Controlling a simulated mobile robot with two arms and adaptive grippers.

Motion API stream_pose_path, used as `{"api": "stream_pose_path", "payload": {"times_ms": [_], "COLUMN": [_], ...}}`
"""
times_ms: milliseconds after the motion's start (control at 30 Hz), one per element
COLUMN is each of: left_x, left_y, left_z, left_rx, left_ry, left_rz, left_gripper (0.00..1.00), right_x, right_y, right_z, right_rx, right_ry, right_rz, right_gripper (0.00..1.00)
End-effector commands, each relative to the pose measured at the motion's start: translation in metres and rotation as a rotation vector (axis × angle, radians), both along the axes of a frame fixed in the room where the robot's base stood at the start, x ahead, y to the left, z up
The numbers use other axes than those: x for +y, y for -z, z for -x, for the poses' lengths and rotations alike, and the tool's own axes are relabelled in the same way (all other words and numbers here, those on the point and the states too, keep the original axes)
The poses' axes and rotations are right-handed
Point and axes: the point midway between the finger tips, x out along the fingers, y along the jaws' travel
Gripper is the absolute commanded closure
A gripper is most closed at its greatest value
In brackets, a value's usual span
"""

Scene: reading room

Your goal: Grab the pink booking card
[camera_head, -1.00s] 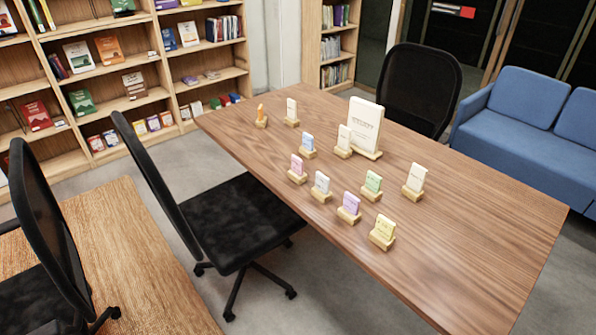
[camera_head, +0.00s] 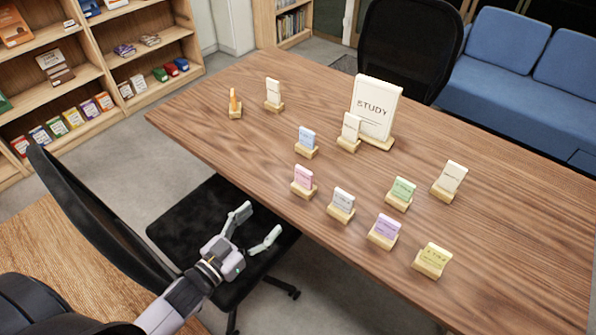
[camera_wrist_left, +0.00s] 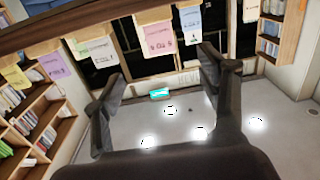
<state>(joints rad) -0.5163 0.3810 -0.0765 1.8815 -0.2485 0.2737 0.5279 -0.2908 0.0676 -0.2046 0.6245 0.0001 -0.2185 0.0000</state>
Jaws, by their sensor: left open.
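The pink booking card (camera_head: 303,177) stands upright in a small wooden holder (camera_head: 304,191) near the table's front edge. My left gripper (camera_head: 258,224) is open and empty, in front of the table edge, left of and nearer than the pink card, apart from it. In the left wrist view the picture is upside down. There the pinkish card (camera_wrist_left: 156,36) shows at the top, above and between the open fingers (camera_wrist_left: 160,76). My right gripper is not in view.
Close to the pink card are a blue card (camera_head: 306,138) and a pale card (camera_head: 342,201). Purple (camera_head: 384,230), green (camera_head: 402,190) and yellow (camera_head: 433,257) cards stand right. A STUDY sign (camera_head: 376,107) stands behind. A black chair (camera_head: 200,225) is below my left gripper.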

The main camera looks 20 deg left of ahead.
Motion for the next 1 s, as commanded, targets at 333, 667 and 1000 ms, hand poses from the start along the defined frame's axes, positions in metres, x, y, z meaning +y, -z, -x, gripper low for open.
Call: {"api": "stream_pose_path", "payload": {"times_ms": [333,667,1000], "left_x": [-0.020,-0.039,-0.048], "left_y": [-0.009,-0.007,-0.012], "left_z": [-0.054,-0.109,-0.142], "left_rx": [-0.016,-0.012,-0.013], "left_ry": [0.006,0.005,0.005], "left_rz": [0.007,0.004,0.005], "left_gripper": [0.33,0.33,0.33], "right_x": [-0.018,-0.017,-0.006], "right_y": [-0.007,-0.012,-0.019], "right_z": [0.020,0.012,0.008], "right_rx": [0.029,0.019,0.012], "right_ry": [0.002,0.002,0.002], "right_rz": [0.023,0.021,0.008], "right_gripper": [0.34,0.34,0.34]}}
